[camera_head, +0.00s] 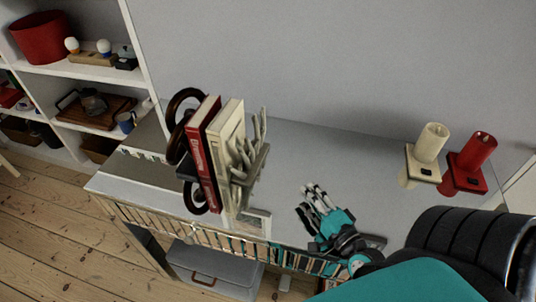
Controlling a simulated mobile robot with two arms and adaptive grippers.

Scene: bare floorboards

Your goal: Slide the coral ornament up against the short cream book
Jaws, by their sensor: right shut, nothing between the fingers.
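The short cream book (225,128) stands upright at the right end of a short row on the shiny console top. The pale branching coral ornament (247,166) stands just right of it and overlaps its lower part in the picture. I cannot tell whether the two touch or a narrow gap is left. My right gripper (309,197), with teal and dark parts, is shut and empty. It is to the right of the coral, with clear space between them. My left gripper is not in view.
A red book (202,145) and a dark ring-shaped bookend (183,108) stand left of the cream book. A cream candle (431,142) and a red candle (477,150) stand on holders at right. A grey box (213,272) is below the console. White shelves are at left.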

